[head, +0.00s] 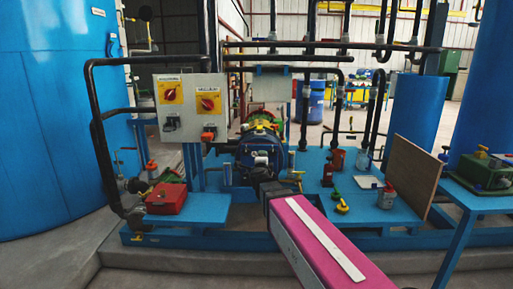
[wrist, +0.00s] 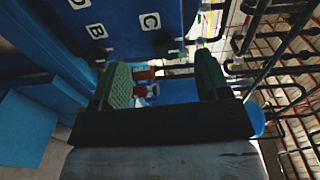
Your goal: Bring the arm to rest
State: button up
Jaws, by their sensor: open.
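My arm, with a magenta and white link, reaches from the bottom of the head view toward the blue skid. Its dark end lies in front of the blue motor (head: 262,150), so my gripper's fingers are hard to make out there. In the wrist view my gripper (wrist: 160,75) is open, its two green-padded fingers wide apart. Nothing is held between them. Small red and light-blue shapes show in the gap, seemingly farther off; I cannot tell what they are.
Black pipes arch around. A blue panel lettered B and C (wrist: 125,25) is near the fingers.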

jog(key=s+d+f+n+g+y, duration=0.25)
jog(key=s+f+n+g, duration=0.2)
jog(key=f+n, duration=0.4)
jog(key=s+d+f+n+g+y, duration=0.1)
jog(key=s+f+n+g+y, duration=0.35)
jog(key=f+n, duration=0.35)
jog(key=s+d+f+n+g+h, duration=0.2)
jog(key=s+d+f+g+h, duration=0.3)
jog(key=s+d+f+g, duration=0.3)
jog(key=s+d+f, duration=0.3)
jog(key=s+d, duration=0.1)
jog(key=s, duration=0.3)
jog(key=shift+s+d+f+g, duration=0.2)
jog(key=shift+f+g, duration=0.1)
jog(key=shift+g, duration=0.1)
